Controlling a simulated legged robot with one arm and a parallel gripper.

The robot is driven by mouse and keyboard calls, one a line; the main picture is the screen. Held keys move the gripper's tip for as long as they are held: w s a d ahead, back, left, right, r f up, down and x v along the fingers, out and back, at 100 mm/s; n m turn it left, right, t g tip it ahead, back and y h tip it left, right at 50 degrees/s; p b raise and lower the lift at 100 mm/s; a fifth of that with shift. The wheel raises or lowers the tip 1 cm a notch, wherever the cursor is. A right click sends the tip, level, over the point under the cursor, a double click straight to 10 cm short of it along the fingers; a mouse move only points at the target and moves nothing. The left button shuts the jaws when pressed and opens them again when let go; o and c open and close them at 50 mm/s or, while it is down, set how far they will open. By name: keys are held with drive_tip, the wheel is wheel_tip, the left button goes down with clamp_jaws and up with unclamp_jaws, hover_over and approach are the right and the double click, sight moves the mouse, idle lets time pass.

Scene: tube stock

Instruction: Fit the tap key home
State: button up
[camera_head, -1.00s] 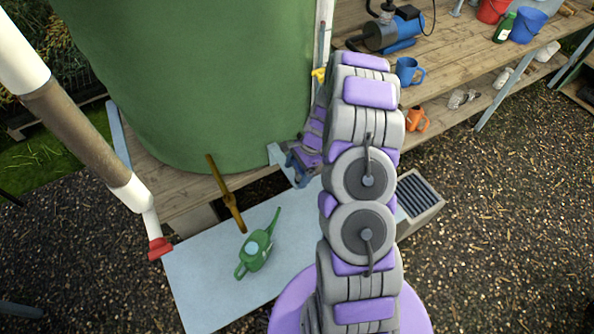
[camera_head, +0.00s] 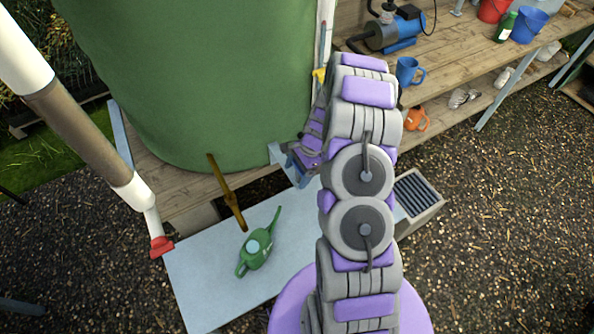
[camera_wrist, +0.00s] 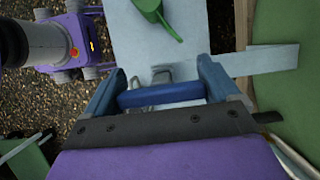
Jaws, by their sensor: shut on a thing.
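My gripper (camera_wrist: 160,82) has its two blue-grey fingers closed on the ends of a dark blue bar (camera_wrist: 160,95), which looks like the tap key's handle. Small grey metal loops (camera_wrist: 163,74) show just beyond the bar; whether they belong to the key is not clear. In the head view my gripper (camera_head: 299,168) is low beside the right side of the green tank (camera_head: 190,70), partly hidden by my arm. The key itself cannot be made out there. No socket or tap for it is clearly visible in either view.
A pale slab (camera_head: 205,285) lies in front of the tank, with a green watering can (camera_head: 259,247) on it. A brown bar (camera_head: 228,195) leans between tank and slab. A drain grate (camera_head: 418,194) is at right. A wooden bench (camera_head: 455,60) holds a pump and buckets.

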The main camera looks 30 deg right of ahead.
drive_tip(key=shift+f+p, duration=0.4)
drive_tip(key=shift+f, duration=1.05)
idle(1.9)
drive_tip(key=shift+p, duration=0.35)
idle(0.5)
idle(0.5)
drive_tip(key=o, duration=0.9)
drive_tip(key=p+v, duration=0.3)
drive_tip(key=v, duration=1.4)
drive_tip(key=shift+w+d+r, duration=0.1)
drive_tip(key=shift+d+r, duration=0.05)
